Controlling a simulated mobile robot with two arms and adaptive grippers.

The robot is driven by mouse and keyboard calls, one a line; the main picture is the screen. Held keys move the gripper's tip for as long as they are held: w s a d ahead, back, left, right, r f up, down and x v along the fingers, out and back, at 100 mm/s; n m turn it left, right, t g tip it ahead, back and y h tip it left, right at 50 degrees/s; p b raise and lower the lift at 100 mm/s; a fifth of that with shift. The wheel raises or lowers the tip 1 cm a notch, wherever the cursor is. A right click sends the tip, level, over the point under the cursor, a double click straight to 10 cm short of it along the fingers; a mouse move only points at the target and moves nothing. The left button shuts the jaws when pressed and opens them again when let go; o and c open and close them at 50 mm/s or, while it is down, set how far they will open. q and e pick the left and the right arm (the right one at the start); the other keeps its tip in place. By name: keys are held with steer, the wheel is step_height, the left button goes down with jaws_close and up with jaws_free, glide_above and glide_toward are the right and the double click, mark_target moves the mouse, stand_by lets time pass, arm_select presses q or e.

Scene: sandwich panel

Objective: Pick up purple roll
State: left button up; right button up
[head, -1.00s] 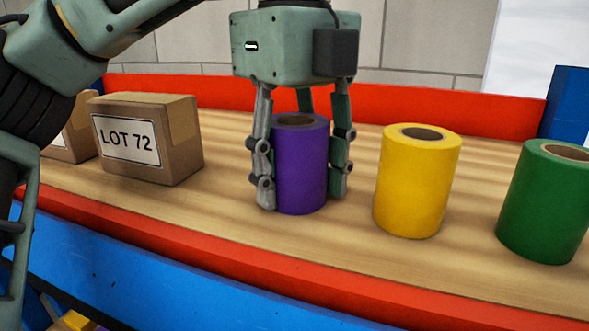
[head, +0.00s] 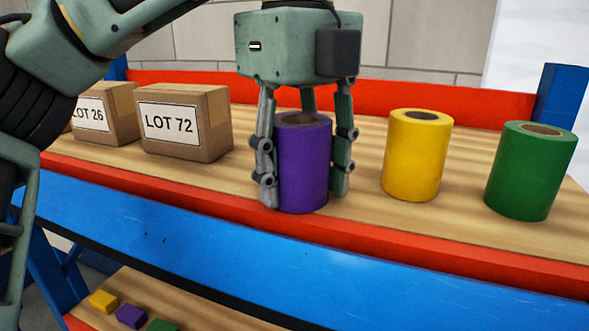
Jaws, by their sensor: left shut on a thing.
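The purple roll (head: 303,170) stands upright in the middle of the head view. My left gripper (head: 306,175) comes down from above and is shut on it, with fingers on its left and right sides and one behind. My right gripper is not in view.
On the wooden shelf (head: 352,215), a yellow roll (head: 415,160) and a green roll (head: 530,175) stand to the right. Cartons marked LOT 72 (head: 185,145) and LOT 26 (head: 95,135) stand left. Small coloured blocks lie on a lower shelf (head: 90,315).

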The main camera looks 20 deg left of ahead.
arm_select(q)
steer(key=o, duration=1)
steer(key=shift+w, duration=0.2)
steer(key=o, duration=0.3)
steer(key=shift+s, duration=0.1)
steer(key=shift+o, duration=0.2)
steer(key=shift+s, duration=0.1)
steer(key=shift+r, duration=0.35)
step_height(320, 180, up, 6)
steer(key=shift+s+f, duration=0.1)
steer(key=shift+r, duration=0.55)
